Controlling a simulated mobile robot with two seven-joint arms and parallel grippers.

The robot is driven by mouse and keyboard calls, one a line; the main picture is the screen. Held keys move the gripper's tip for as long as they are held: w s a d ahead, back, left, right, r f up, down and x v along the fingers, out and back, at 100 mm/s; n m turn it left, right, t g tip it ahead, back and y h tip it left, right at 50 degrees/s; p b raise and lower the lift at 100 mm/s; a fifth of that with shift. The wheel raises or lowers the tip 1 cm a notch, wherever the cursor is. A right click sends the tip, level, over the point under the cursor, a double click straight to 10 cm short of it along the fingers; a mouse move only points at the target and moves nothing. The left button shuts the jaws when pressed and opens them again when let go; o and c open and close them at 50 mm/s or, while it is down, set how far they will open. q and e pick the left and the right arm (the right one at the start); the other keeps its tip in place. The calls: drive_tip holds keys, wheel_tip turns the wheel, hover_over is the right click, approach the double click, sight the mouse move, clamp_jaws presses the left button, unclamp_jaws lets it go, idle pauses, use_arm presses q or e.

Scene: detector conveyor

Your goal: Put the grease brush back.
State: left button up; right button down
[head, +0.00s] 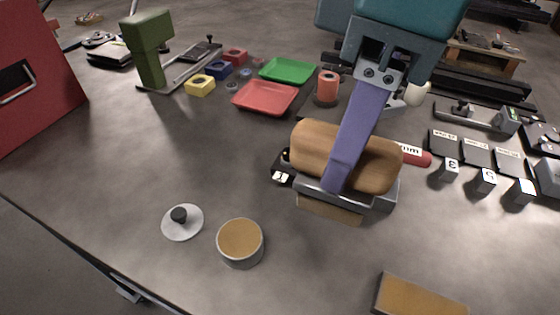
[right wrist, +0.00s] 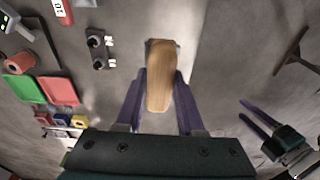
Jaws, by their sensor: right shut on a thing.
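The grease brush (head: 310,145) has a thick, rounded wooden handle, a grey metal band and tan bristles facing down. My right gripper (head: 340,165) is shut on its handle, one purple finger crossing the near side. In the right wrist view, the handle (right wrist: 160,80) lies between both fingers. Whether the bristles touch the table is unclear. A round tin (head: 240,240) with a tan top stands to the left and nearer, with a grey knobbed lid (head: 182,222) beside it. My left gripper (right wrist: 258,120) shows small at the right of the wrist view, its fingers apart.
A dark part with white labels (head: 283,175) sits close left of the brush, and a red-handled tool (head: 415,155) lies right behind it. A tan-topped block (head: 420,297) is at the front right. Red (head: 265,97) and green (head: 288,69) trays stand behind. The left-middle table is clear.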

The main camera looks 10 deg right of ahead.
drive_tip(key=shift+f, duration=0.3)
wheel_tip(320, 180, down, 19)
drive_tip(key=shift+f+b, duration=0.1)
drive_tip(key=shift+b, duration=0.95)
drive_tip(key=shift+f, duration=0.1)
drive_tip(key=c, duration=0.5)
unclamp_jaws()
